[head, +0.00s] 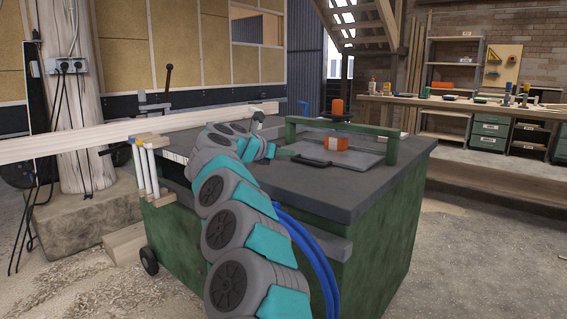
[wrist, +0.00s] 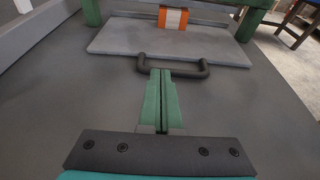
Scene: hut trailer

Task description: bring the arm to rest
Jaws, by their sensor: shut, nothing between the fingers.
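My gripper (wrist: 160,72) shows in the wrist view with its two green fingers pressed together and nothing between them. Its tips point at a dark handle (wrist: 172,70) on a grey plate (wrist: 115,42); I cannot tell whether they touch it. In the head view my arm reaches up from the bottom middle over the green machine table (head: 345,205), and my gripper (head: 293,154) is low over its dark top, beside the handle (head: 312,163). My arm's grey and teal links hide part of the table's left side.
A green bar frame (head: 380,151) spans the plate, with an orange and white block (head: 334,144) under it. A long wooden beam (head: 130,131) lies along the far left side. A workbench (head: 480,103) with tools stands at the back right. The floor at right is open.

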